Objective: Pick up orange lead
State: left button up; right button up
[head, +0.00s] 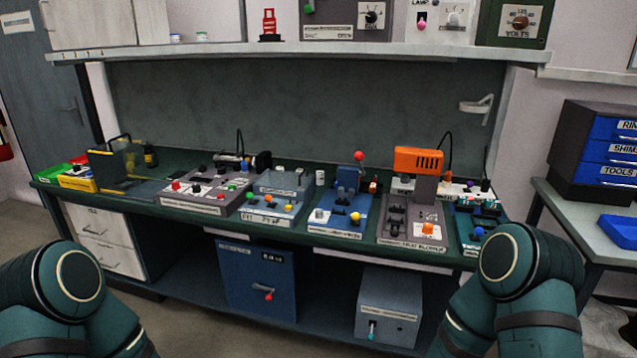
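I cannot clearly make out an orange lead in the head view. Orange things on the green workbench (136,193) include a large slotted orange housing (418,160) on a grey unit at the right and a small orange knob (427,228) at that unit's front. A small orange piece (268,197) shows on the grey-blue panel near the middle, too small to tell what it is. Thin dark leads (240,143) rise behind the units. Only my arm links show at the bottom left and bottom right corners; neither gripper is in view.
A grey knobbed unit (205,190) and a blue unit with a red-tipped lever (343,215) crowd the bench. Green and yellow boxes (77,182) stand at its left end. A shelf (290,50) overhangs the back. A side table (585,215) with blue drawers (610,152) stands right.

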aim_at(372, 188)
jog(key=l+u, duration=0.25)
jog(key=l, duration=0.2)
jog(key=l+u, duration=0.25)
jog(key=l, duration=0.25)
jog(key=l+u, duration=0.25)
jog(key=l, duration=0.7)
jog(key=k+l, duration=0.1)
jog(key=l, duration=1.05)
jog(key=k+l, duration=0.15)
jog(key=l, duration=0.45)
jog(key=k+l+u, duration=0.1)
jog(key=l, duration=0.5)
